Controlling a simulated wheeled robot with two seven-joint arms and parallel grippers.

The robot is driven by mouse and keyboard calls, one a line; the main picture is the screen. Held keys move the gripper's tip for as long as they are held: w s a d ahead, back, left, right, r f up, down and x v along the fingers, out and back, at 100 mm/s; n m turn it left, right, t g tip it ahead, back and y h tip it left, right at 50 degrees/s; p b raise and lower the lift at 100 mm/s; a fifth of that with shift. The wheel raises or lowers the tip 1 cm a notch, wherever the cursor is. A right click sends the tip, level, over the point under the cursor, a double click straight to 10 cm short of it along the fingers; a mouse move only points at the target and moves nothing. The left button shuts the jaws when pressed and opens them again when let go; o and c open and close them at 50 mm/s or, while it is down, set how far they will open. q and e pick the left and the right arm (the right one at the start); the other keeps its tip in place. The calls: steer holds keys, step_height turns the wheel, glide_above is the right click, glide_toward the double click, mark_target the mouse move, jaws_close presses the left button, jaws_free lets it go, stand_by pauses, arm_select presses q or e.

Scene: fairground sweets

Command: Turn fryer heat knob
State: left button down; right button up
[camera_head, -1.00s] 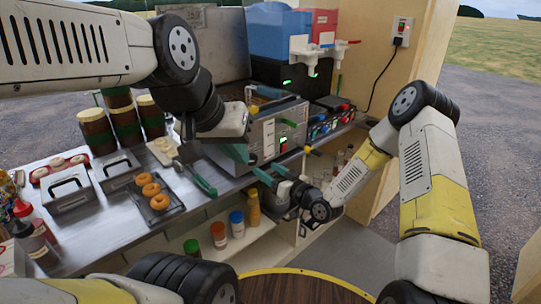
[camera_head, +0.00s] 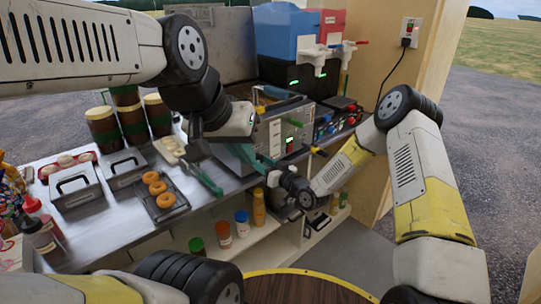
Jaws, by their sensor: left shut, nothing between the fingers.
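The fryer (camera_head: 273,134) is a steel box on the counter, with a small lit display and a red switch on its front. I cannot make out the heat knob; my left gripper and wrist cover part of the fryer's front. My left gripper (camera_head: 246,156) has teal fingers, shut and empty, pointing down in front of the fryer's left part. My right gripper (camera_head: 264,165) is just below and right of it, by the counter's front edge. Its teal fingers overlap the left ones in view, so its opening is unclear. I cannot tell whether either touches the fryer.
A tray (camera_head: 180,207) with doughnuts and green-handled tongs (camera_head: 205,178) lie left of the grippers. A control box (camera_head: 336,118) with red knobs stands right of the fryer. Blue and red tanks (camera_head: 284,32) are behind. Bottles (camera_head: 241,223) stand on the shelf below.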

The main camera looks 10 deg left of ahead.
jaws_close()
steer(key=c, duration=0.5)
jaws_free()
steer(key=m, duration=0.4)
steer(key=shift+m, duration=2.3)
steer(key=o, duration=1.4)
steer(key=shift+c, duration=0.2)
